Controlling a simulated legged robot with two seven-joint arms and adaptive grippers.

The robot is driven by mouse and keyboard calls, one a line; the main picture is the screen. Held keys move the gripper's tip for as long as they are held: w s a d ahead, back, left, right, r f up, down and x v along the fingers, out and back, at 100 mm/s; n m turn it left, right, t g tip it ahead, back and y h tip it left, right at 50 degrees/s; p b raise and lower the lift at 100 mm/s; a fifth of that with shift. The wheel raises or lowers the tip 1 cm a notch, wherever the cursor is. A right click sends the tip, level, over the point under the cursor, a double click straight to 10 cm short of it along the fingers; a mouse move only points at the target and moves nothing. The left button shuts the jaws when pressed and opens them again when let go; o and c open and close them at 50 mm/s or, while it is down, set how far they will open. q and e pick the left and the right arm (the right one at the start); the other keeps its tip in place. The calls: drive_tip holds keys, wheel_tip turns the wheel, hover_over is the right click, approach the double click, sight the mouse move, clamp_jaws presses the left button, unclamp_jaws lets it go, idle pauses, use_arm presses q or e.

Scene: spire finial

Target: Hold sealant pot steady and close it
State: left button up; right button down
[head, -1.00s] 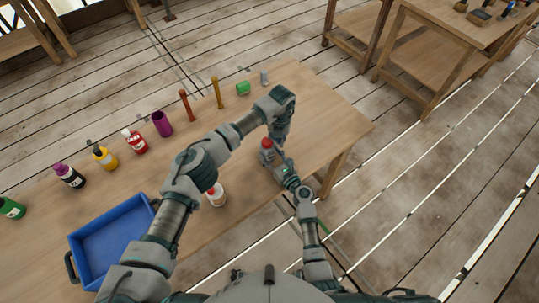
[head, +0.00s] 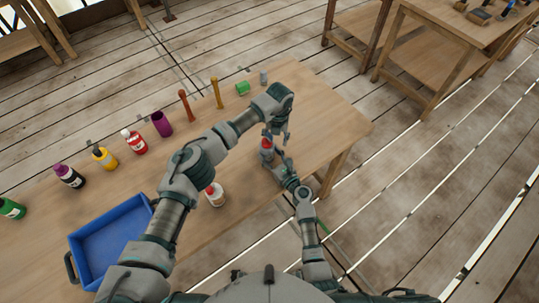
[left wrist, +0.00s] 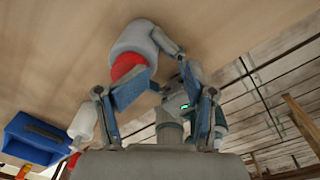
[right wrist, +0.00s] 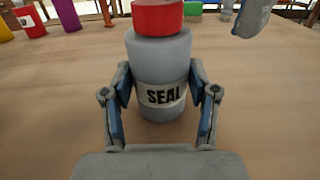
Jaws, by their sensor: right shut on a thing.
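The sealant pot (right wrist: 160,75) is a grey bottle with a "SEAL" label, standing upright on the wooden table. It shows in the head view (head: 266,156) and left wrist view (left wrist: 138,42). Its red lid (right wrist: 158,17) sits on top; how tightly it is on, I cannot tell. My right gripper (right wrist: 160,92) is shut around the pot's body, a finger on each side. My left gripper (head: 279,140) is close beside the lid, fingers apart with nothing between them. In the left wrist view (left wrist: 168,75), one finger partly covers the lid.
A white bottle (head: 216,195) stands near my left arm. A blue tray (head: 85,232) lies at the table's left. Several coloured bottles, a purple cup (head: 162,124) and two brown sticks (head: 216,93) line the far side. The table right of the pot is clear.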

use_arm(q)
drive_tip(key=r, duration=0.4)
drive_tip(key=a+r, duration=0.1)
drive_tip(key=r, duration=0.1)
drive_tip(key=shift+w, duration=0.1)
use_arm(e)
drive_tip(key=shift+a+f, duration=0.2)
drive_tip(key=shift+a, duration=0.25)
drive_tip(key=shift+d, duration=0.1)
use_arm(q)
drive_tip(key=shift+d+r, duration=0.2)
drive_tip(key=shift+r, duration=0.4)
use_arm(e)
drive_tip(key=shift+d, duration=0.1)
drive_tip(key=c, duration=0.6)
unclamp_jaws()
drive_tip(key=o, duration=0.4)
drive_tip(key=shift+c, duration=0.2)
drive_tip(key=shift+r, duration=0.1)
